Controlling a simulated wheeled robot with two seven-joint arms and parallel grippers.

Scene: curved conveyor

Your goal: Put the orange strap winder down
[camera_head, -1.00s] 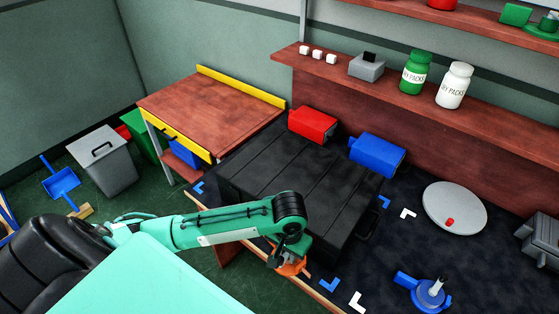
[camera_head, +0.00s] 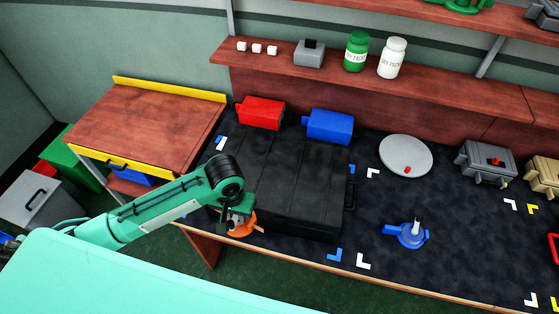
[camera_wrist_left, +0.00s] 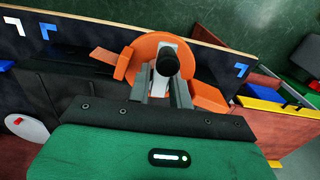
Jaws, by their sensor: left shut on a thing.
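The orange strap winder (camera_head: 243,227) is at the front left of the dark bench, close to its front edge and beside the black case (camera_head: 290,190). My left gripper (camera_head: 235,217) is shut on it. In the left wrist view the orange strap winder (camera_wrist_left: 136,58) shows as a round disc with a grey and black central post, and the gripper's fingers (camera_wrist_left: 162,85) are on either side of that post. Whether its base touches the bench is hard to tell. My right gripper is not in view.
A blue strap winder (camera_head: 408,235) stands on the bench at right of the case. Red (camera_head: 261,113) and blue (camera_head: 330,126) boxes sit behind the case. A round grey plate (camera_head: 405,157) lies farther right. Blue and white corner marks (camera_head: 349,257) lie near the front edge.

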